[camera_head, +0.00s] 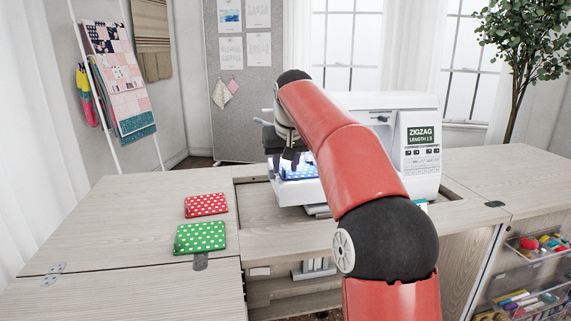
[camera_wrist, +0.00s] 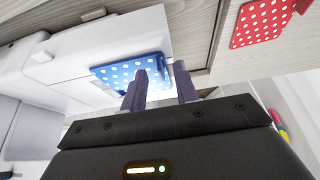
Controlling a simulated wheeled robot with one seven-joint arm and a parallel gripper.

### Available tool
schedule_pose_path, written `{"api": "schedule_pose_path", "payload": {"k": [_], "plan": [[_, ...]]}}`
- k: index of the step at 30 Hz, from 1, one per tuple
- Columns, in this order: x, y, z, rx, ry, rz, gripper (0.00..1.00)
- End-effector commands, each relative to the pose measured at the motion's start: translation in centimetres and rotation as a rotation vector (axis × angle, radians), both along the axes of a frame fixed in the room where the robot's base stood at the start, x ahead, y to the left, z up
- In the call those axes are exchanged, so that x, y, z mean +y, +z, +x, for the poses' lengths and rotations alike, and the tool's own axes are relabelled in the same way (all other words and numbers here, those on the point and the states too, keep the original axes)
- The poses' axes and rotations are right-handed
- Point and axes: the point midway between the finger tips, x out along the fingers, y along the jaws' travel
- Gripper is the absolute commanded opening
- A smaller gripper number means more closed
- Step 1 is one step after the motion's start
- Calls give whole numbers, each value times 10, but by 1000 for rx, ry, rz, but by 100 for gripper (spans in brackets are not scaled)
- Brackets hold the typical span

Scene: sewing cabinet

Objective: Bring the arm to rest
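My red arm reaches forward over the cabinet, bent at a black elbow joint. My gripper (camera_head: 286,163) is at the left end of the white sewing machine (camera_head: 409,175), close to a blue polka-dot cloth piece (camera_head: 302,173) on the machine's bed. In the wrist view my gripper (camera_wrist: 161,70) has its two fingers apart with nothing visible held between them. The blue piece (camera_wrist: 130,70) lies just beyond the fingers; I cannot tell whether they touch it. The arm hides part of the machine.
A red polka-dot piece (camera_head: 206,205) and a green one (camera_head: 200,238) lie on the cabinet top (camera_head: 125,215), left of the machine. The machine's screen (camera_head: 420,134) reads ZIGZAG. Bins of supplies (camera_head: 535,296) are at lower right. The left cabinet top is mostly clear.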

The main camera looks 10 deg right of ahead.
Motion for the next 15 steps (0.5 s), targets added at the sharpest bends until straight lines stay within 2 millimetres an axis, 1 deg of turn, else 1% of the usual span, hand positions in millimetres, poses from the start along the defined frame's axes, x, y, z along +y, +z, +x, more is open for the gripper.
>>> {"api": "schedule_pose_path", "payload": {"k": [4, 9, 12, 15], "plan": [[0, 16, -7, -5, 0, 0, 30], [1, 43, -20, -6, 1, 0, 30], [1, 56, -26, -4, 1, 0, 30], [1, 65, -31, -2, 1, 0, 30]]}}
